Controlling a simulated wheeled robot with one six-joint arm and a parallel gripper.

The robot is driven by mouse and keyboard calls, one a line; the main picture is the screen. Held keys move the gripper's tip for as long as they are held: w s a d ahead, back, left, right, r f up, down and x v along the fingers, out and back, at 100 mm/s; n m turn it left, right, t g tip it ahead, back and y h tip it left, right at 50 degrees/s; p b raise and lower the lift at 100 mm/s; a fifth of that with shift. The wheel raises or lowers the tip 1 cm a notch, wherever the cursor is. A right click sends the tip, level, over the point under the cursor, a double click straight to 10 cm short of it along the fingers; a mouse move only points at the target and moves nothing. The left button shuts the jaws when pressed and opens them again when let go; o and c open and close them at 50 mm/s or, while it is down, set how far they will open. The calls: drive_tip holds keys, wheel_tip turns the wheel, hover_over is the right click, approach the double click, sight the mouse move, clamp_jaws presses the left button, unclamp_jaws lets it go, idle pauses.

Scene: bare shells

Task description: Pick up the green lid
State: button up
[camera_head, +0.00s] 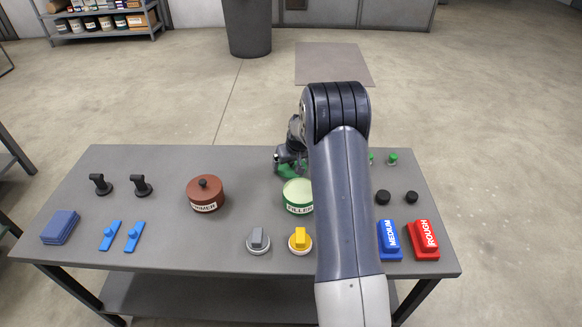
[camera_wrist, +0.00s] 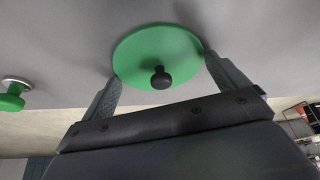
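The green lid (camera_wrist: 140,50) is a round disc with a black knob (camera_wrist: 161,78), seen in the wrist view just beyond my fingers. In the head view a part of the lid (camera_head: 289,170) shows behind the FILLER tin, mostly covered by my gripper. My gripper (camera_wrist: 165,78) is spread wide, one finger on each side of the knob, which stands clear of both. The finger ends lie near the lid's edge; whether they touch it I cannot tell. The pale green FILLER tin (camera_head: 297,194) stands in front, partly hidden by my arm.
A brown PRIMER tin (camera_head: 205,194) with a knobbed lid stands left. Grey (camera_head: 258,240) and yellow (camera_head: 300,240) knobs are at the front. Blue (camera_head: 389,241) and red (camera_head: 424,240) blocks are at right. Small green knobs (camera_head: 392,158) stand behind them. The table's back middle-left is clear.

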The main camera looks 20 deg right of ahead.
drive_tip(key=shift+c, duration=0.8)
drive_tip(key=shift+r, duration=0.15)
